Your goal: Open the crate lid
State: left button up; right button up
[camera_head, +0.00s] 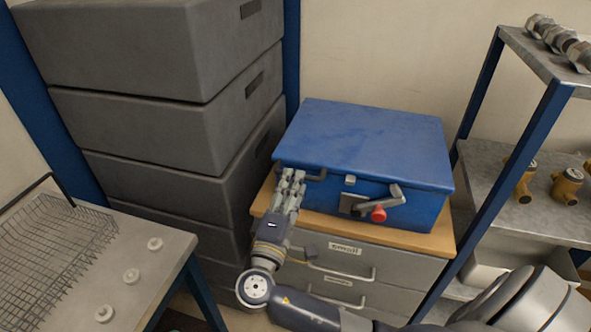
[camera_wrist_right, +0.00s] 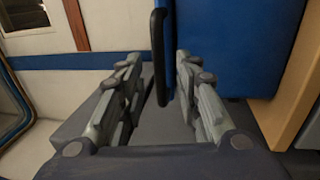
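A blue crate (camera_head: 400,208) with a shut blue lid (camera_head: 365,138) stands on a wood-topped drawer cabinet. A dark handle (camera_head: 317,176) is at the left of its front, beside my right gripper (camera_head: 291,178). A metal latch with a red knob (camera_head: 378,214) sits at the front right. In the right wrist view, my right gripper (camera_wrist_right: 159,62) is open. A black handle bar (camera_wrist_right: 158,55) and a narrow blue edge stand between its fingers, with gaps on both sides. My left gripper is not in view.
Stacked grey boxes (camera_head: 150,55) rise close at the left of the crate. A metal shelf with a blue post (camera_head: 508,170) and brass meters (camera_head: 567,186) stands at the right. A side table with a wire basket (camera_head: 50,255) is at the lower left.

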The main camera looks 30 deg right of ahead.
jog(key=x, duration=0.3)
jog(key=shift+p, duration=0.35)
jog(key=shift+w+d, duration=0.2)
grip_shut()
jog(key=shift+r, duration=0.1)
